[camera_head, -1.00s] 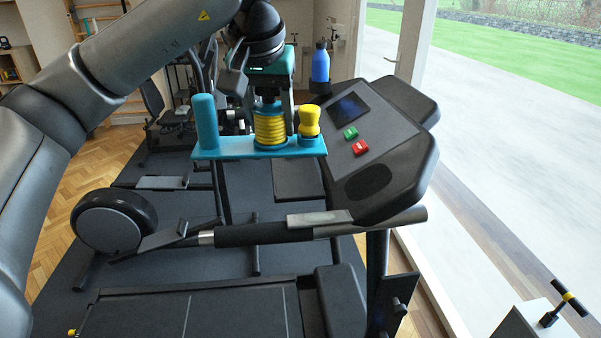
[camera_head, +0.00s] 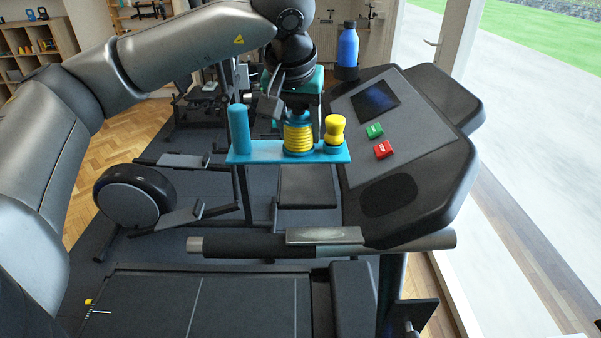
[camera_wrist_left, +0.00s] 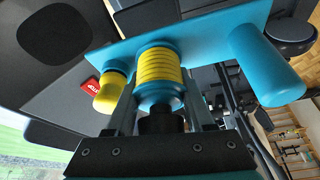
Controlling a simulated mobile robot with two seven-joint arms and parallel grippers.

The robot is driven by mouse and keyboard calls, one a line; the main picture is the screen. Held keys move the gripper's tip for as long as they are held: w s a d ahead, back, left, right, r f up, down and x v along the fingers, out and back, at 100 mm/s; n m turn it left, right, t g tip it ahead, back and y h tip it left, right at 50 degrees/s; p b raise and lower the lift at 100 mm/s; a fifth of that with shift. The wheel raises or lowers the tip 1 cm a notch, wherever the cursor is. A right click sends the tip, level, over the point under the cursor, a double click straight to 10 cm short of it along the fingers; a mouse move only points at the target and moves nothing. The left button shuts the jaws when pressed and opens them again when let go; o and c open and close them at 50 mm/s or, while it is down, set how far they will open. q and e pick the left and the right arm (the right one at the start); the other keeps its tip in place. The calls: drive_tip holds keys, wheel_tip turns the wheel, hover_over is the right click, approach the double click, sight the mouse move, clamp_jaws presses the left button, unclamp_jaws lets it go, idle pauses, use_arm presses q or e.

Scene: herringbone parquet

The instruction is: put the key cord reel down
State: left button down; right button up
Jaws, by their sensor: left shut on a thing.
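The key cord reel (camera_head: 298,138), a yellow ribbed coil with blue ends, is upright at a blue shelf (camera_head: 262,156) left of the treadmill console. My left gripper (camera_head: 292,108) is above it, shut on its upper end. In the left wrist view the reel (camera_wrist_left: 159,72) is in front of the jaws (camera_wrist_left: 162,120), its far end against or very close to the blue shelf (camera_wrist_left: 205,32); I cannot tell whether it bears on it. A black part shows between the fingers. My right gripper is not in view.
A blue post (camera_head: 239,130) and a yellow knob (camera_head: 335,131) flank the reel on the shelf. The treadmill console (camera_head: 400,140) with green and red buttons is at the right. A blue bottle (camera_head: 348,46) stands behind. A handlebar (camera_head: 260,245) crosses in front.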

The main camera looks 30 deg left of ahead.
sight(296, 150)
use_arm(q)
wheel_tip(296, 150, down, 9)
drive_tip(key=shift+f, duration=0.15)
idle(0.4)
drive_tip(key=shift+f, duration=0.15)
drive_tip(key=shift+c, duration=1.4)
unclamp_jaws()
drive_tip(key=shift+r, duration=0.4)
drive_tip(key=v, duration=1.1)
drive_tip(key=shift+s+d+r, duration=0.1)
drive_tip(key=shift+s+r, duration=0.1)
